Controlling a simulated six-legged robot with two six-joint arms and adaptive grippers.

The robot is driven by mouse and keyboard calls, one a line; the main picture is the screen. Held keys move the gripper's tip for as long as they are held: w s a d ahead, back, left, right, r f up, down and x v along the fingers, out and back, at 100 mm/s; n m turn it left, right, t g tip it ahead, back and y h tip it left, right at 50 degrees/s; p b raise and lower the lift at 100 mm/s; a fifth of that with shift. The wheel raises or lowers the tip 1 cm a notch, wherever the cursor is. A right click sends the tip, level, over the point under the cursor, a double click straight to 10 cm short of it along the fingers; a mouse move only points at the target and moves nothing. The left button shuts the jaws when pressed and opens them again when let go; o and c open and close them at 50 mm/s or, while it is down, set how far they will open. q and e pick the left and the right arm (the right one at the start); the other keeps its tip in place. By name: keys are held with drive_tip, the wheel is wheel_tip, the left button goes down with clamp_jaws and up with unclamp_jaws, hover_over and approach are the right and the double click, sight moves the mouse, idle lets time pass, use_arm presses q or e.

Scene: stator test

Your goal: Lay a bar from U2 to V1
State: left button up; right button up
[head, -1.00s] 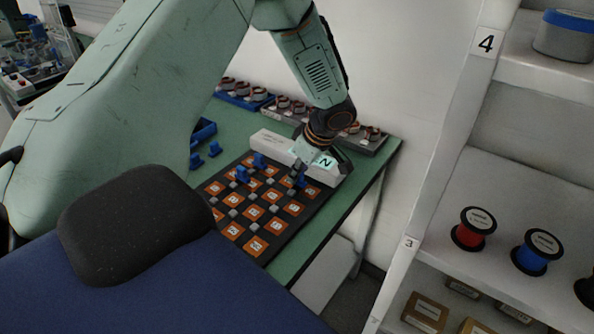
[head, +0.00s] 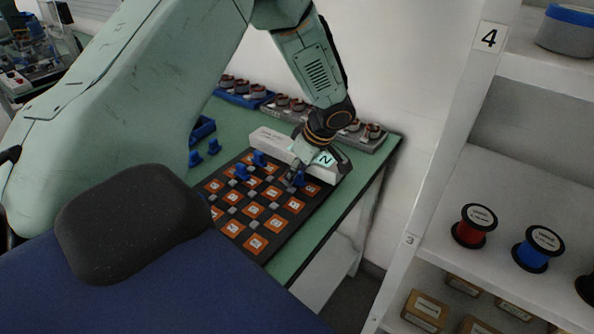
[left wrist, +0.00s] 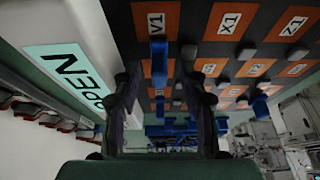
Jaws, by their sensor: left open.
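The dark board (head: 262,245) with orange labelled tiles lies on the green table. In the left wrist view the V1 tile (left wrist: 155,20) is at the top, beside X1 (left wrist: 229,22) and Z1; I cannot make out U2. A blue bar (left wrist: 158,68) stands at the V1 tile's lower edge. My left gripper (head: 293,180) is low over the board's far right part. In the left wrist view its open fingers (left wrist: 160,85) are on either side of the blue bar, with gaps visible. More blue pieces (head: 241,173) stand on the board. My right gripper does not show.
A white box (head: 268,139) with a pale label lies along the board's far edge, close to the gripper. Trays of round parts (head: 290,105) stand behind it. A blue bin (head: 203,130) and loose blue pieces (head: 213,147) are left. A shelf with spools (head: 474,226) is at right.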

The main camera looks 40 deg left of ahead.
use_arm(q)
drive_tip(key=shift+r, duration=0.1)
drive_tip(key=shift+w+d+r, duration=0.1)
drive_tip(key=shift+d+r, duration=0.1)
drive_tip(key=shift+r, duration=0.05)
drive_tip(key=v, duration=1.1)
drive_tip(key=shift+r, duration=0.15)
